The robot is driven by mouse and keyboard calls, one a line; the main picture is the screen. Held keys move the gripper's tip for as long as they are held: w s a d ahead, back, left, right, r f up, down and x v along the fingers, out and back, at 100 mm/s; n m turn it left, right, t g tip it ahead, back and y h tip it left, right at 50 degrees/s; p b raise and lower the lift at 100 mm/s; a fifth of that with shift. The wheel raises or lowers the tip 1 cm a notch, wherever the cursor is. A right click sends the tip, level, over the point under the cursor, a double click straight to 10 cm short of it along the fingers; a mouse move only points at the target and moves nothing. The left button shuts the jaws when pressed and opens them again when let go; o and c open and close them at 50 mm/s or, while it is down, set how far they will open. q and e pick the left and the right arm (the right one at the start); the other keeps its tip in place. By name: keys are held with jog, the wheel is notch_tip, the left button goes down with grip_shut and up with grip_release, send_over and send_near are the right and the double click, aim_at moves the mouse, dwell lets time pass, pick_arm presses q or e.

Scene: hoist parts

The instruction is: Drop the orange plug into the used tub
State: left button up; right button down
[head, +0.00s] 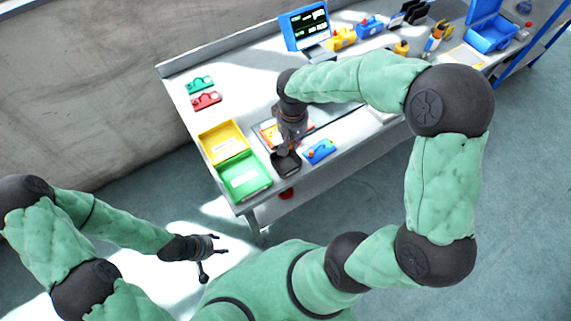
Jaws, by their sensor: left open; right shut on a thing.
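My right gripper (286,163) points down over the front left part of the bench, just right of the green tub. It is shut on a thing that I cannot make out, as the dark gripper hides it. I cannot clearly pick out the orange plug. A yellow tub (209,135) and a green tub (262,169) stand side by side at the bench's left end. Each has a pale label too small to read, so I cannot tell which is the used tub. My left gripper (222,246) is open and empty, away from the bench at the lower left.
A blue part with an orange spot (320,151) lies right of my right gripper. An orange and white item (267,133) is partly behind it. Green (199,84) and red (207,100) parts lie behind the tubs. A screen (305,27) and blue case (490,36) stand farther back.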

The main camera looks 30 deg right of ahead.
jog(key=shift+f, duration=0.6)
jog(key=c, duration=1.3)
grip_release()
jog(key=shift+o, duration=0.2)
jog(key=shift+r, duration=0.1)
notch_tip(320, 180, up, 12)
